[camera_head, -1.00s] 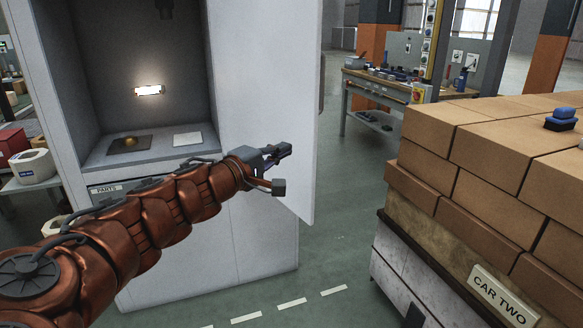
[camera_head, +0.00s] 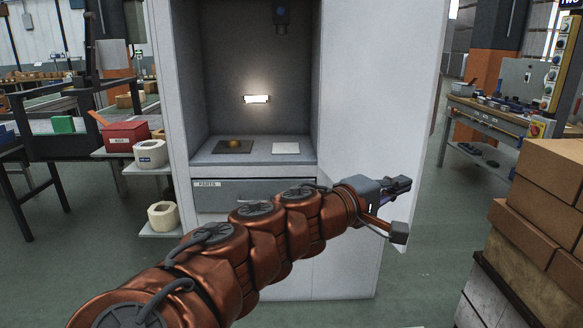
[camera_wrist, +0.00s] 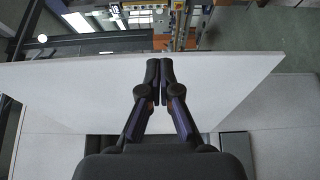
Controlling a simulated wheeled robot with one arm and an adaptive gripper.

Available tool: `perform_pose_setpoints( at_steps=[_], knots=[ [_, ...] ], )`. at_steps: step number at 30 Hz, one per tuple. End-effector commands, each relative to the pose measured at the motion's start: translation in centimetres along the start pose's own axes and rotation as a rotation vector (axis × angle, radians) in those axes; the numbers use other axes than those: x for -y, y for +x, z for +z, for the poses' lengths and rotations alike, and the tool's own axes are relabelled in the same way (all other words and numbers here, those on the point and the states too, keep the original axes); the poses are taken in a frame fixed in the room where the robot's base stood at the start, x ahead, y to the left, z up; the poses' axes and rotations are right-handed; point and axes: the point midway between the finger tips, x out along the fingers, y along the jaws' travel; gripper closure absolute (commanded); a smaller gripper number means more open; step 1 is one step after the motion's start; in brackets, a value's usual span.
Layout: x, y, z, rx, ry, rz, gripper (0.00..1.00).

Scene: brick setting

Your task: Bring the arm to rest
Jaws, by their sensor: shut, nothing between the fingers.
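My gripper (camera_head: 402,184) is at the end of my outstretched copper-coloured arm, in front of the white cabinet's open door (camera_head: 383,100). In the wrist view its two dark fingers (camera_wrist: 160,70) meet at the tips, with nothing between them. Behind the fingers in that view is a pale panel (camera_wrist: 220,85). I cannot tell how close the fingers are to it. The arm reaches from the bottom left across the front of the cabinet and hides part of its lower front.
The cabinet's lit recess holds a dark pad (camera_head: 233,147) with a small golden item and a white pad (camera_head: 286,148). Stacked brown boxes (camera_head: 541,205) stand at the right. A red bin (camera_head: 126,136) and white rolls are at the left. Green floor (camera_head: 420,270) shows between cabinet and boxes.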

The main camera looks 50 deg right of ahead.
Motion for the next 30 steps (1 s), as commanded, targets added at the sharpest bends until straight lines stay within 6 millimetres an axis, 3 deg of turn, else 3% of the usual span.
perform_pose_setpoints(
  at_steps=[5,8,14,20,23,27,30],
  knots=[
    [0.2,0.0,0.0,0.000,0.002,-0.006,1.00],
    [1.3,-0.2,0.1,0.001,0.015,-0.049,1.00],
    [7.8,-2.1,0.3,0.011,0.062,-0.281,1.00],
    [15.6,-6.8,0.7,0.024,0.057,-0.587,1.00],
    [19.2,-10.1,1.2,0.032,0.027,-0.744,1.00],
    [23.3,-15.8,2.4,0.036,-0.044,-0.965,1.00],
    [25.3,-19.9,3.5,0.033,-0.108,-1.110,1.00]
  ],
)
